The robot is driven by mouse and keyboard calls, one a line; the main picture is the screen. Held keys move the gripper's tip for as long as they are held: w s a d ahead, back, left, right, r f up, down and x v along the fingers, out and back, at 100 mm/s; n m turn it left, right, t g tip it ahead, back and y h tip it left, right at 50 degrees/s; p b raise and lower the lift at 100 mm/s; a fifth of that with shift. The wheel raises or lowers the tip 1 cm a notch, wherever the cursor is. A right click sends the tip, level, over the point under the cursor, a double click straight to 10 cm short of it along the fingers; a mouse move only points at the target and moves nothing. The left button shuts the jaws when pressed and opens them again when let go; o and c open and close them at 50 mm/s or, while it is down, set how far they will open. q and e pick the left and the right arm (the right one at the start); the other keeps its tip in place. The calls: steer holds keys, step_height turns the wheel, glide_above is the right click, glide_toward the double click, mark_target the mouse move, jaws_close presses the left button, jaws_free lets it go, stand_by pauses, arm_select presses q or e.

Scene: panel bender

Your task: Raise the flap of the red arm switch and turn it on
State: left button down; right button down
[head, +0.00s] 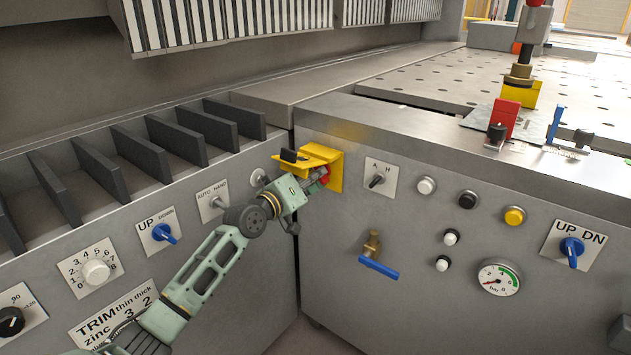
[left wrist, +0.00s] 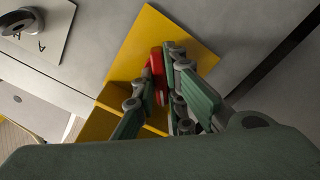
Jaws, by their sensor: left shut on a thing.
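The red arm switch (head: 325,178) sits in a yellow housing (head: 336,168) on the grey panel front, left of the A/H knob. Its yellow flap (head: 318,152) stands out from the panel above the switch, so it looks raised. In the left wrist view the red switch (left wrist: 156,77) shows between the fingers (left wrist: 162,88), in front of the yellow back plate (left wrist: 163,40). My right gripper is not in view.
The A/H knob (head: 377,180) is just right of the housing. The AUTO/HAND switch (head: 215,202) is to the left. A blue-handled valve (head: 378,266), several push buttons and a pressure gauge (head: 499,279) sit farther right. A vertical gap separates the two panels near the gripper.

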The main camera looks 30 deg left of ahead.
arm_select(q)
steer(key=shift+f+m, duration=0.1)
steer(key=shift+m, duration=2.4)
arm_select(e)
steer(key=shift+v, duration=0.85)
arm_select(q)
steer(key=c, duration=1.8)
jaws_free()
steer(key=shift+s, duration=0.15)
steer(key=s+a, duration=0.1)
steer(key=s, duration=1)
steer(key=shift+s, duration=0.4)
